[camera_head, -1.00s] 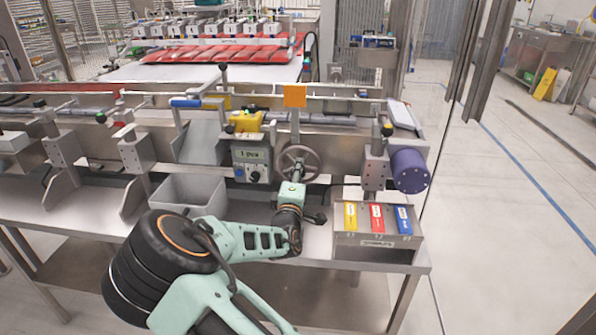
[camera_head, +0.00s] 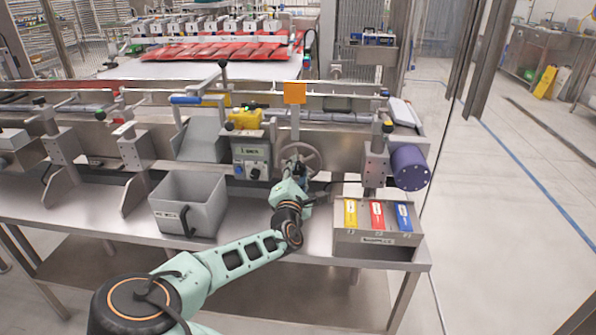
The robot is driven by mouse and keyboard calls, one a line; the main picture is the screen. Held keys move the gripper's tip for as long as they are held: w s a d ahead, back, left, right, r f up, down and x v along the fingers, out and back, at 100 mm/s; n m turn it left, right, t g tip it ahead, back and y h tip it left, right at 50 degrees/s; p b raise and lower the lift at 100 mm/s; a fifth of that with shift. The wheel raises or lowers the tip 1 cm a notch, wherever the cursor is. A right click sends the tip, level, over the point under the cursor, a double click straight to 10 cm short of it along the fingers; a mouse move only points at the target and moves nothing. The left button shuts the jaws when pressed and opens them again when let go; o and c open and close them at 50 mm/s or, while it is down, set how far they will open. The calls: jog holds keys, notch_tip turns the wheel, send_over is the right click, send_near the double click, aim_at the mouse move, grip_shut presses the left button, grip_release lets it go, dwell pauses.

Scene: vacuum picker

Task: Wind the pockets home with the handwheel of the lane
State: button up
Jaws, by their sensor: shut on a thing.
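The grey handwheel (camera_head: 315,153) of the lane stands upright on the front of the machine, right of a small control box (camera_head: 251,158) and below an orange square plate (camera_head: 295,93). My gripper (camera_head: 295,168) is at the lower left part of the wheel, shut on it. The fingers are small here and partly hidden by my wrist, so the exact part of the wheel between them is unclear. Red flat packs (camera_head: 215,52) lie in a row at the back under a row of picker heads (camera_head: 205,28); I cannot tell whether these are the pockets.
A grey bin (camera_head: 188,200) stands on the steel table left of my arm. A steel box with yellow, red and blue labels (camera_head: 377,228) stands at the right. A purple cylinder (camera_head: 410,167) sticks out above it.

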jog(key=shift+o, duration=0.2)
jog(key=shift+n, duration=0.3)
jog(key=o, duration=1.2)
jog(key=shift+c, duration=0.2)
jog(key=shift+s, duration=0.1)
jog(key=s, duration=1.2)
jog(key=shift+a, duration=0.2)
jog(key=shift+w+r, duration=0.1)
